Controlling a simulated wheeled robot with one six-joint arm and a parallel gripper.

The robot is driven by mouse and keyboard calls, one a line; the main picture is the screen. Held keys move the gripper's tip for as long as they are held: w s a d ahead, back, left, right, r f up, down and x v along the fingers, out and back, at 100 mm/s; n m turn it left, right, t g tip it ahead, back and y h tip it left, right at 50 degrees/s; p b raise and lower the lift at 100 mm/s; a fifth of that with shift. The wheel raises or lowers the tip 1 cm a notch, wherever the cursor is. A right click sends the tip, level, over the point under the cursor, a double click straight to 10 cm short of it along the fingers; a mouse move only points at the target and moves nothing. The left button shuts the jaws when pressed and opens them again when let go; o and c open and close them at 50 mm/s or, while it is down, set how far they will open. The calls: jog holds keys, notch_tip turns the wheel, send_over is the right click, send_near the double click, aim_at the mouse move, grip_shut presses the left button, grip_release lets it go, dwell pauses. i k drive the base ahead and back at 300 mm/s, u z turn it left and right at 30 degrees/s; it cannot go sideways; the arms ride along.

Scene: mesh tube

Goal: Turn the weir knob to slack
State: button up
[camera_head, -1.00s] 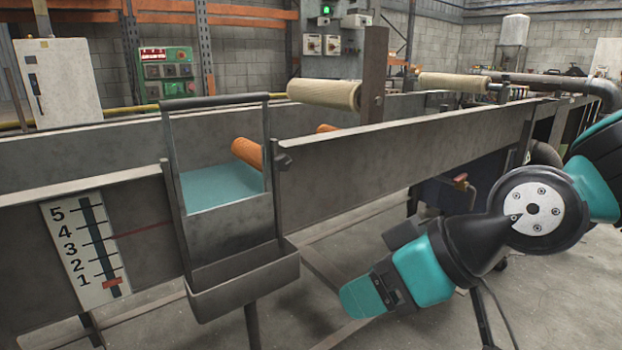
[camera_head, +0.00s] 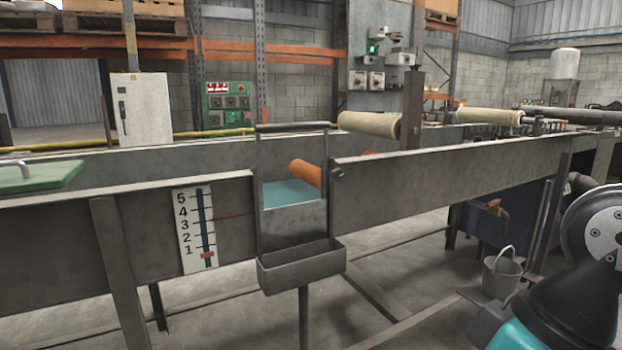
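A small dark knob (camera_head: 337,173) sticks out at the right side of the weir frame, on the end of the trough wall; I cannot read any marking on it. The weir frame (camera_head: 292,127) stands upright in the gap of the grey trough wall, with a steel plate (camera_head: 292,219) and teal water (camera_head: 284,193) behind it. An orange roller (camera_head: 305,173) lies just behind the knob. My gripper is out of view; only part of my arm shows at the bottom right, well apart from the knob.
A level gauge (camera_head: 196,228) marked 1 to 5, with a red pointer near the bottom, is left of the weir. A catch box (camera_head: 301,272) juts out below it. A bucket (camera_head: 502,274) stands at right. Open floor lies in front.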

aim_at(337, 175)
jog(key=u, duration=1.5)
jog(key=i, duration=1.05)
jog(key=z, duration=2.3)
